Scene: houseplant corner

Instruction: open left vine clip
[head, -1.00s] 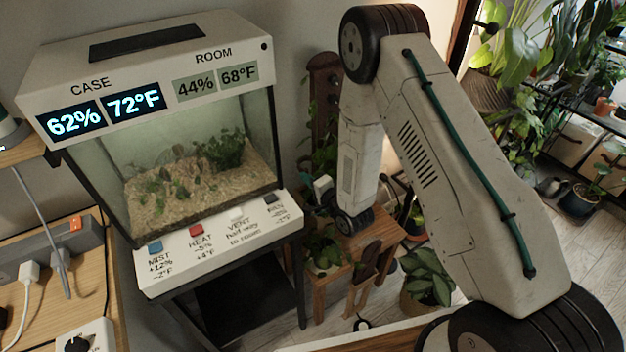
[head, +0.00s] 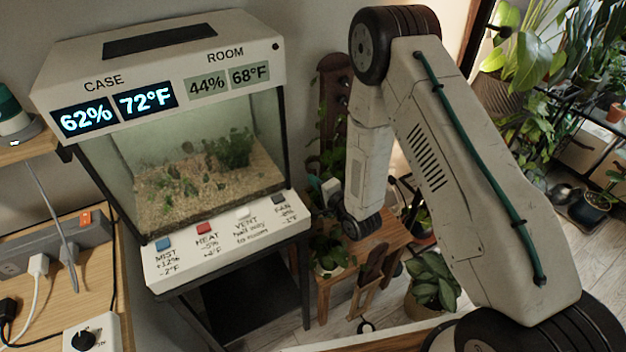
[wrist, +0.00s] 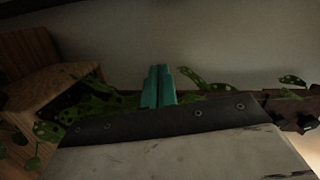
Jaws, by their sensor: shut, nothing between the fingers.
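No vine clip can be made out clearly in either view. In the wrist view my gripper (wrist: 158,86) shows as two teal fingers pressed together, with nothing between them. Spotted green vine leaves (wrist: 95,103) lie to the left of the fingers and close behind them. A dark brown wooden piece with small knobs (wrist: 290,108) lies to the right. In the head view a dark wooden post with knobs (head: 335,85) stands against the wall, partly hidden by my arm. My fingers cannot be made out there.
A glass case (head: 205,165) with a button panel stands left of the arm. A small wooden stand (head: 385,245) with plants is below the arm. A leafy potted plant (head: 432,283) stands on the floor. In the wrist view a wooden box (wrist: 35,70) is at the left.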

